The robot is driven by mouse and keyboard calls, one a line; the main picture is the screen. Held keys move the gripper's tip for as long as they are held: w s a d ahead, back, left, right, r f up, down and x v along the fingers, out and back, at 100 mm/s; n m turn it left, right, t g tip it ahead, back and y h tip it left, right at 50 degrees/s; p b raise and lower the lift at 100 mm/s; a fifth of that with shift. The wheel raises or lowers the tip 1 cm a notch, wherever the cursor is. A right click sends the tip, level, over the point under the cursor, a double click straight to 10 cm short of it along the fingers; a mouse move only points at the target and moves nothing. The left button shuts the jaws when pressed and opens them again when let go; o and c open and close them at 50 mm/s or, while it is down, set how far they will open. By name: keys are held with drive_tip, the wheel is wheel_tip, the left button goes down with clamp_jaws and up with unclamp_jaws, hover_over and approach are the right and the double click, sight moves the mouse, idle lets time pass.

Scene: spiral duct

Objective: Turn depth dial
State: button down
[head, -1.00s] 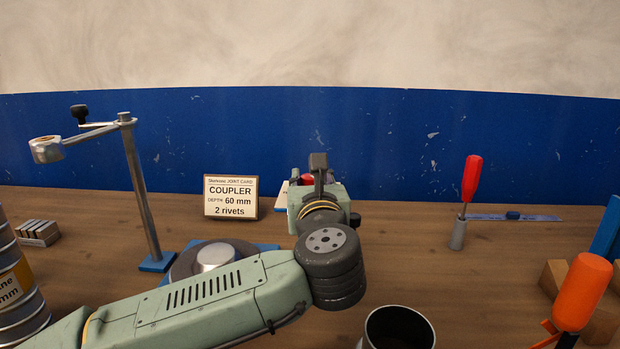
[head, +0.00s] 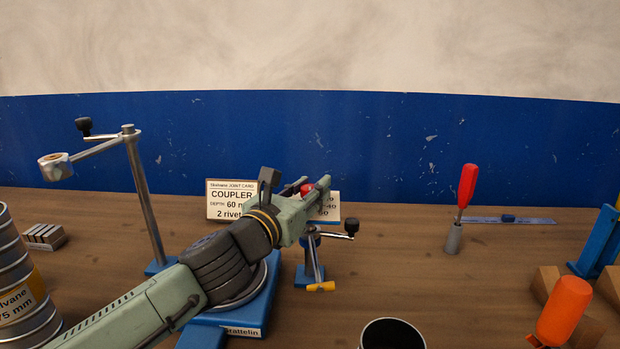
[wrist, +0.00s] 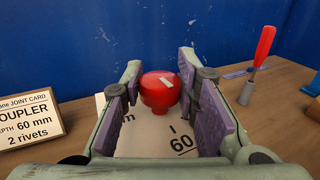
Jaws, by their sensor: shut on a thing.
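The red depth dial (wrist: 158,94), a round knob with a pale pointer mark on top, sits between the purple-padded fingers of my gripper (wrist: 157,88) in the wrist view. My gripper is shut on it. A white scale plate (wrist: 150,140) lies below the dial, with "60" and a tick line readable. In the head view the red dial (head: 307,189) shows small between the fingertips of my gripper (head: 306,186), and the scale plate (head: 333,205) shows partly behind them. The joint card (head: 231,187) reads COUPLER, depth 60 mm, 2 rivets; my gripper hides its right edge in the head view.
A blue-based crank device (head: 316,265) stands below my gripper. A metal post with an arm (head: 140,195) stands left. A red-handled tool (head: 467,187) in a holder and a blue ruler (head: 525,220) lie right. A dark cup (head: 392,335) and orange handle (head: 564,310) are in front.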

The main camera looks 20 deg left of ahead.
drive_tip(key=shift+m+h+p, duration=0.5)
drive_tip(key=shift+m+h, duration=0.1)
drive_tip(key=shift+h, duration=0.3)
drive_tip(key=c, duration=1.2)
unclamp_jaws()
drive_tip(key=shift+d+f+y+b, duration=0.1)
drive_tip(key=shift+y+b, duration=0.2)
drive_tip(key=shift+b, duration=0.15)
